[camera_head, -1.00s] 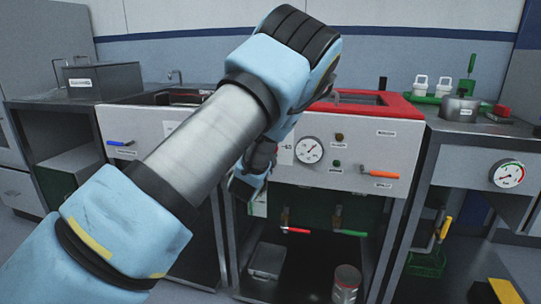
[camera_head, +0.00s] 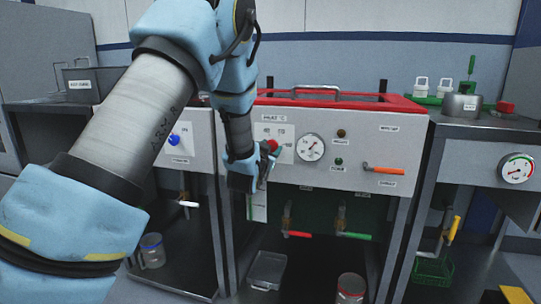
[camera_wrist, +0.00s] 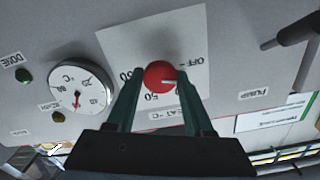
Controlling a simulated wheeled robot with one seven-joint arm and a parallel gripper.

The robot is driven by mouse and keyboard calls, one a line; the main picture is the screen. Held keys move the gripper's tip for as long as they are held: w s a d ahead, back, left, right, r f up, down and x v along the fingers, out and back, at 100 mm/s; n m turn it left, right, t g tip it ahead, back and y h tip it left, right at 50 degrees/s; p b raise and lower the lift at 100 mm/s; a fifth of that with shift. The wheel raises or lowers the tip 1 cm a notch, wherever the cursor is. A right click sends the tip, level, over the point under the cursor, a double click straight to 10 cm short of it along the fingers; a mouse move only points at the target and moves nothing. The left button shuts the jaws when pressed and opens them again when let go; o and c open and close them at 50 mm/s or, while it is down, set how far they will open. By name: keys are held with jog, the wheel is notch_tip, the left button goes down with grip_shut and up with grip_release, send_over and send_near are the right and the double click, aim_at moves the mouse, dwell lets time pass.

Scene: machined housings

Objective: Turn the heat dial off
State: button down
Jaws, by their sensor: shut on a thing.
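The heat dial is a round red knob (camera_wrist: 160,76) on a white scale plate (camera_wrist: 118,41) marked with numbers and OFF. In the wrist view the plate reads upside down, with OFF at the upper right of the knob. A white mark on the knob points right, a little below OFF. My gripper (camera_wrist: 160,80) is shut on the knob, one dark green finger on each side. In the head view the red knob (camera_head: 272,146) is partly hidden by my gripper (camera_head: 258,160), which reaches the panel front.
Right of the dial are a round gauge (camera_head: 310,147), small indicators and an orange-handled lever (camera_head: 382,170). Red (camera_head: 297,234) and green (camera_head: 355,236) valve handles sit below the panel. A blue knob (camera_head: 174,141) is on the left panel. A black lever (camera_wrist: 290,40) shows in the wrist view.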

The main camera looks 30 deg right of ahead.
jog(key=shift+f+n+b, duration=0.15)
jog(key=shift+n+b, duration=0.85)
jog(key=shift+n, duration=0.7)
jog(key=shift+c, duration=1.4)
grip_release()
jog(key=v, duration=1)
jog(key=shift+s+a, duration=0.3)
